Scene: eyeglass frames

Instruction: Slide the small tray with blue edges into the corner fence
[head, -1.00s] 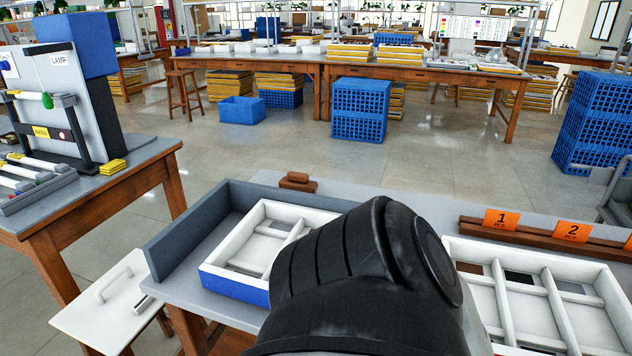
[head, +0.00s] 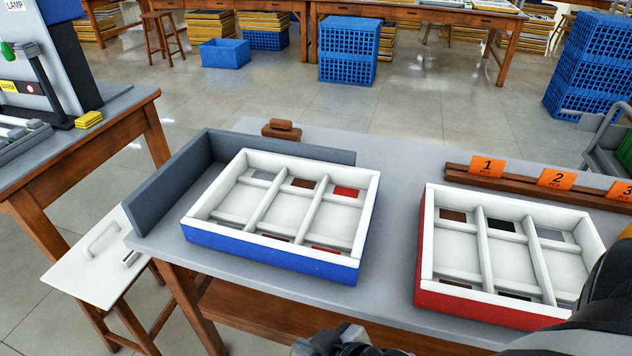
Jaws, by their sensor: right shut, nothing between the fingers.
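The small tray with blue edges (head: 300,262) lies flat on the grey table. It has a white rim and dividers. The dark grey corner fence (head: 165,195) stands along its left and back sides. A strip of bare tabletop shows between the tray's left side and the fence's left wall. The back wall is close behind the tray, and the gap there is hidden. The tray's right end extends past the back wall's end. My right gripper (head: 310,346) is at the bottom edge, partly cut off, shut and empty, apart from the tray. My left gripper is not in view.
A red-edged tray (head: 480,305) lies to the right, with bare tabletop (head: 395,230) between the trays. Behind it is a brown rail with numbered orange cards (head: 487,167). A brown block (head: 282,131) sits behind the fence.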

